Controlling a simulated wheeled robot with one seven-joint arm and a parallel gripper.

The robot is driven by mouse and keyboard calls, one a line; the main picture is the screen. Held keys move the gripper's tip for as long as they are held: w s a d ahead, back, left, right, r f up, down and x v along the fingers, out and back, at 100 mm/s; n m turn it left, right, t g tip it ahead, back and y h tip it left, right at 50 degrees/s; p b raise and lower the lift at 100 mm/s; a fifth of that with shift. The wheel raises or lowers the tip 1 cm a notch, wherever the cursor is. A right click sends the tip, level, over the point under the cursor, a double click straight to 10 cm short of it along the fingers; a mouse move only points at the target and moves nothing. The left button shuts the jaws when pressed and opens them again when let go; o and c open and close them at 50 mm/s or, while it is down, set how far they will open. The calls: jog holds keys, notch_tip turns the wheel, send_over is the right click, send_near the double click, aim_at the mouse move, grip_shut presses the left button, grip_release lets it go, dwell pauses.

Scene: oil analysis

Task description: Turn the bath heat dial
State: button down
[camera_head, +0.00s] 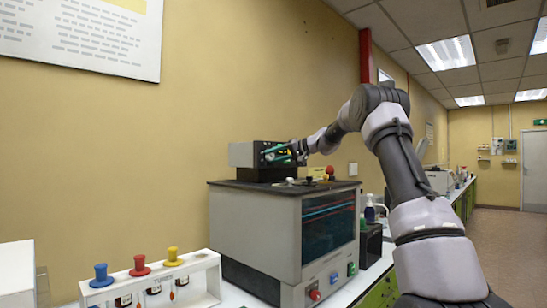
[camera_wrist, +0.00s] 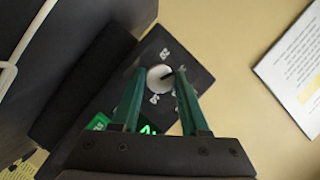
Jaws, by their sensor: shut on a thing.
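The bath heat dial (camera_wrist: 159,77) is a round pale knob with a dark pointer mark, on a black panel (camera_wrist: 197,77) with white markings in the wrist view. My gripper (camera_wrist: 161,74) has its green fingers on either side of the dial and is shut on it. In the head view my gripper (camera_head: 272,154) reaches from the right to the black front of the grey control head (camera_head: 243,154) on top of the bath (camera_head: 255,225). The dial itself is hidden there. A green lit display (camera_wrist: 149,129) shows partly between the fingers in the wrist view.
The bath lid carries small black knobs and a red-topped piece (camera_head: 330,171). A white rack (camera_head: 207,277) with blue, red and yellow-topped plungers stands at the front left. Bottles (camera_head: 370,209) stand right of the bath. The yellow wall is close behind.

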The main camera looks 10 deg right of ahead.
jog(key=m, duration=0.1)
jog(key=m+y, duration=0.1)
jog(key=m, duration=0.1)
jog(key=shift+d+f+y, duration=0.1)
jog(key=shift+f+y, duration=0.1)
jog(key=shift+y, duration=0.1)
jog(key=m+y, duration=0.1)
jog(key=m, duration=0.2)
jog(key=shift+f+t, duration=0.1)
jog(key=shift+t, duration=0.2)
jog(key=m, duration=0.3)
jog(key=m+t+y, duration=0.1)
jog(key=m, duration=0.1)
jog(key=shift+f+m+t+y, duration=0.1)
jog(key=shift+m+t+y, duration=0.2)
jog(key=shift+m, duration=0.4)
jog(key=shift+c, duration=2.1)
grip_release()
jog(key=v, duration=1)
jog(key=shift+s+d+f, duration=0.15)
jog(key=shift+s+d, duration=0.1)
